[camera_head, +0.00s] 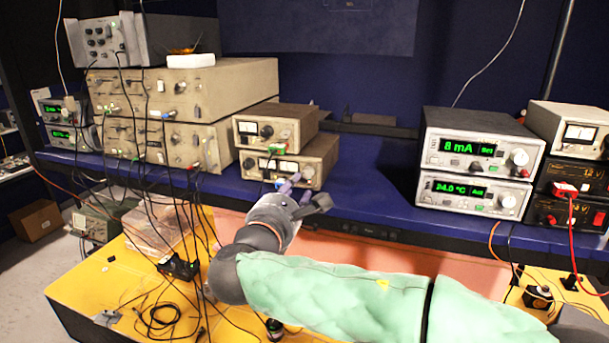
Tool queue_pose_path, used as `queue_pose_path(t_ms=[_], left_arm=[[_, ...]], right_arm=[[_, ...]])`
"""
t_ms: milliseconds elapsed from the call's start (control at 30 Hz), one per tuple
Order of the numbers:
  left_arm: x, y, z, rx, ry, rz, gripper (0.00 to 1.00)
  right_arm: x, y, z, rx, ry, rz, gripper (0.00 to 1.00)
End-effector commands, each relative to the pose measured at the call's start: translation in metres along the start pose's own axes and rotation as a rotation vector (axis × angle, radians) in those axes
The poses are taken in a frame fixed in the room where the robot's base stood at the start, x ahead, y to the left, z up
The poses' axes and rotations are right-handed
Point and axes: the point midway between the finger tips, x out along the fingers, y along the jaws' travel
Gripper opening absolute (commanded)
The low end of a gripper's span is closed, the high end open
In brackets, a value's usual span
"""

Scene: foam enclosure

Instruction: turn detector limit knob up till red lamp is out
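Two small beige units are stacked on the blue shelf. The upper one (276,122) has a meter and a dark knob (268,131). The lower one (295,160) has a wide pale meter and a round knob (308,171) at its right. I cannot read which knob is the detector limit knob, and I make out no lit red lamp on them. My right gripper (305,190) is just in front of and below the lower unit, its fingers apart and empty. It hides part of the lower front; touching cannot be told. My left gripper is out of view.
Large beige units (182,90) stand at the left with hanging cables. Units with green displays (478,145) and black supplies stand at the right. The blue shelf (372,190) is clear between. Loose cables lie on the yellow surface (120,290) below.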

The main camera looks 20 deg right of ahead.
Motion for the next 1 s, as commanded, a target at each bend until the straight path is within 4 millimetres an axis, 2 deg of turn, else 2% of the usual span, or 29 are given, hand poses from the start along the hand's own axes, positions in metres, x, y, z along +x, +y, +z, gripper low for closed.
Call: queue_pose_path(t_ms=[33, 200, 400, 800, 833, 933, 1000], left_arm=[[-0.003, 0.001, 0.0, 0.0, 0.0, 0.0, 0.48], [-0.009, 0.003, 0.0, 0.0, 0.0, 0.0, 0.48], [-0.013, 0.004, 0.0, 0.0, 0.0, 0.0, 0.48], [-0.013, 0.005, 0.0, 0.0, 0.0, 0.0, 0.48], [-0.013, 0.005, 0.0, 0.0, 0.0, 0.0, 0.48], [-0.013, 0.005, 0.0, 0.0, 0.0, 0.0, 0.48], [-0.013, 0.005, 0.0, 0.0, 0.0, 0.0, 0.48]], right_arm=[[0.011, 0.0, 0.001, -0.001, 0.0, -0.005, 0.34], [0.04, 0.0, 0.001, 0.0, 0.001, -0.003, 0.34], [0.062, 0.0, 0.0, 0.0, 0.002, -0.003, 0.34], [0.069, 0.0, -0.001, 0.001, 0.002, 0.0, 0.34], [0.069, 0.0, -0.001, 0.001, 0.002, 0.0, 0.31], [0.069, 0.0, -0.001, 0.001, 0.002, 0.0, 0.03], [0.069, 0.0, -0.001, 0.001, 0.002, 0.0, 0.0]])
